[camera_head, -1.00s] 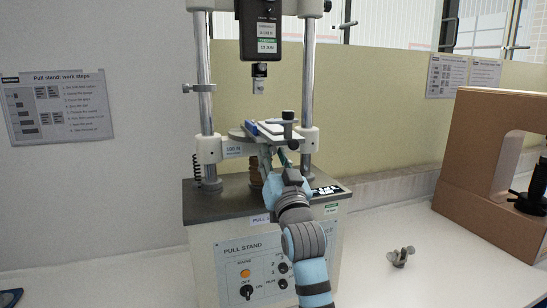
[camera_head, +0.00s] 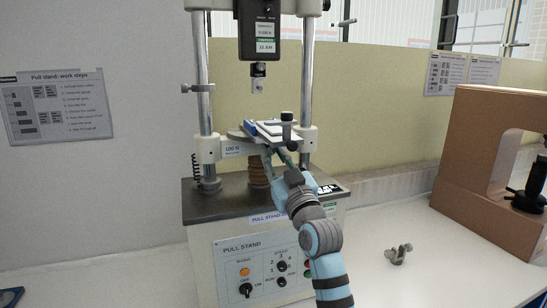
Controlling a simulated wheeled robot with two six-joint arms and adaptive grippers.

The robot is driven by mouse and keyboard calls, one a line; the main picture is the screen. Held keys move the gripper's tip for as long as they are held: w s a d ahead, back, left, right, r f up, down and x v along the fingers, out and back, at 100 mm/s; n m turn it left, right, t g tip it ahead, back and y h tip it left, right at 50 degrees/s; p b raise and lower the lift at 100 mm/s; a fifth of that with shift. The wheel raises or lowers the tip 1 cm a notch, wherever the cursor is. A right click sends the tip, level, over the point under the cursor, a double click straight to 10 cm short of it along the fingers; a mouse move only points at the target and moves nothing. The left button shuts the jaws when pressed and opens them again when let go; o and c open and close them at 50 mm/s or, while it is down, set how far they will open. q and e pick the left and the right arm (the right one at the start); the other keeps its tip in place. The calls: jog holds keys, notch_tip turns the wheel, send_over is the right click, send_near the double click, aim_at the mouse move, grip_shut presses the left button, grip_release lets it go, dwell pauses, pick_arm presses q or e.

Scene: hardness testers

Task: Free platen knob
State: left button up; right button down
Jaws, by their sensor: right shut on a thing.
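My left gripper is not in view.
A force gauge (camera_head: 267,30) with a small grip (camera_head: 258,85) hangs above the platen, with a gap between. A brown C-shaped frame (camera_head: 480,150) stands at right. A small metal part (camera_head: 398,255) lies on the white bench (camera_head: 385,285), with free room around it.

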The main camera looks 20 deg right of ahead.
jog(key=shift+d+n+g+y+b, duration=0.15)
jog(key=shift+n+y+b, duration=0.3)
jog(key=shift+n, duration=0.55)
jog(key=shift+n+g+y+b, duration=0.25)
jog(key=shift+n+y+b, duration=0.2)
jog(key=shift+n, duration=0.55)
jog(key=c, duration=1.4)
grip_release()
jog(key=shift+w, duration=0.1)
jog(key=shift+c, duration=0.2)
jog(key=shift+f, duration=0.1)
jog(key=v, duration=1.2)
